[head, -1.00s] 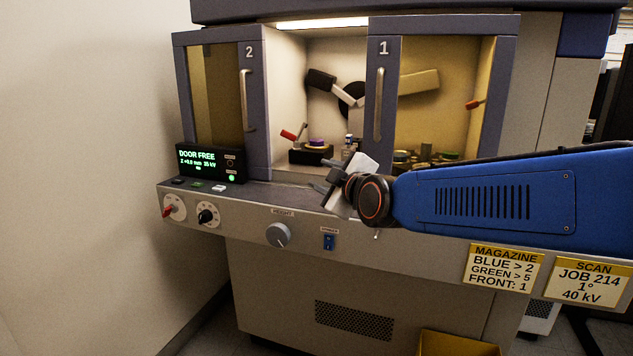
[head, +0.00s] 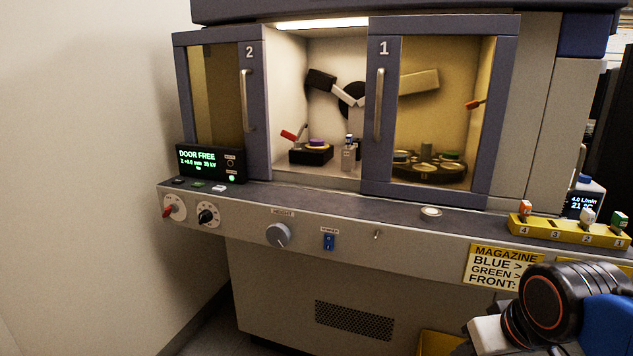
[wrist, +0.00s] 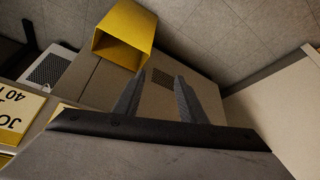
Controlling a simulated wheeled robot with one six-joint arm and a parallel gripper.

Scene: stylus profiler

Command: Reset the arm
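My arm (head: 590,320) is folded low at the bottom right of the head view, in front of the cabinet's lower front. My gripper (wrist: 156,92) shows in the wrist view with its two dark fingers apart and nothing between them. It points down past the cabinet front toward the floor. In the head view the fingers are out of sight. The profiler cabinet (head: 420,215) stands ahead. Door 2 (head: 255,110) is at the left and door 1 (head: 383,120) right of the middle, with an open gap between them showing the lit chamber.
A yellow rack (head: 565,234) numbered 1 to 4 holds small coloured pieces on the ledge's right end. A yellow bin (wrist: 125,35) stands on the floor. The ledge's middle is mostly clear.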

